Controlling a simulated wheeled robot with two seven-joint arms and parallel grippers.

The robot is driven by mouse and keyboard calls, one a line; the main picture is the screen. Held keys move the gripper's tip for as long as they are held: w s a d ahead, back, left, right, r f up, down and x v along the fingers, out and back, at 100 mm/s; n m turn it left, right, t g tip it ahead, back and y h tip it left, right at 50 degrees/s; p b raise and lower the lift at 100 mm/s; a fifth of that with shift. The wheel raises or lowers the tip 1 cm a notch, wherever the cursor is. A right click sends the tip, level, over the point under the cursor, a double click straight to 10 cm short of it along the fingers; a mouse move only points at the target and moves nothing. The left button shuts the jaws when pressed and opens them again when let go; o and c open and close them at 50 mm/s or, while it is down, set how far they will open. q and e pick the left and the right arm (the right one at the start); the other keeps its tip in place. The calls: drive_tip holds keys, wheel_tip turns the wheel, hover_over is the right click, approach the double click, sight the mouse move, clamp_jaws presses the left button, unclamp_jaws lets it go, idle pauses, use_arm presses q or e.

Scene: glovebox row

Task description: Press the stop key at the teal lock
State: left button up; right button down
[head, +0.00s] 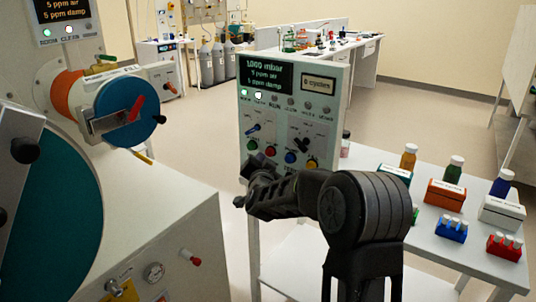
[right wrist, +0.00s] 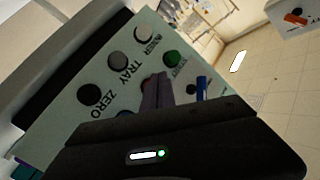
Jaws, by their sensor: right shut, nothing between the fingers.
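The teal lock's round door (head: 55,225) fills the lower left of the head view. A control panel (head: 300,110) stands right of it, with a lit display and a row of green, red, blue and yellow keys. The red key (head: 270,151) sits between the green key (head: 253,144) and the blue key (head: 290,157); their labels are too small to read there. My right gripper (head: 244,188) is shut and empty, low in front of the panel. In the right wrist view its fingertips (right wrist: 157,92) cover part of the key row beside the green key (right wrist: 171,57). I cannot tell whether they touch. My left gripper is out of view.
A white table (head: 440,245) at right carries bottles, boxes and vial racks. A blue port with a red handle (head: 137,107) is at upper left. A white cabinet top (head: 150,205) lies left of my right arm. Open floor (head: 190,130) lies behind.

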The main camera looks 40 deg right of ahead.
drive_tip(key=shift+d, duration=0.15)
drive_tip(key=shift+w+d, duration=0.1)
drive_tip(key=shift+d, duration=0.15)
drive_tip(key=shift+w+d+b, duration=0.2)
drive_tip(key=shift+d+b, duration=0.35)
drive_tip(key=shift+d, duration=0.1)
idle(0.8)
drive_tip(key=shift+a, duration=0.1)
drive_tip(key=shift+s+a, duration=0.2)
drive_tip(key=shift+a, duration=0.3)
drive_tip(key=shift+s+a, duration=0.15)
drive_tip(key=shift+a, duration=0.3)
drive_tip(key=shift+a, duration=0.15)
drive_tip(key=a, duration=0.2)
drive_tip(key=s+a, duration=0.1)
drive_tip(key=a, duration=0.1)
drive_tip(key=shift+s+a+p, duration=0.2)
drive_tip(key=shift+a+p, duration=0.05)
drive_tip(key=shift+p, duration=0.15)
idle(0.6)
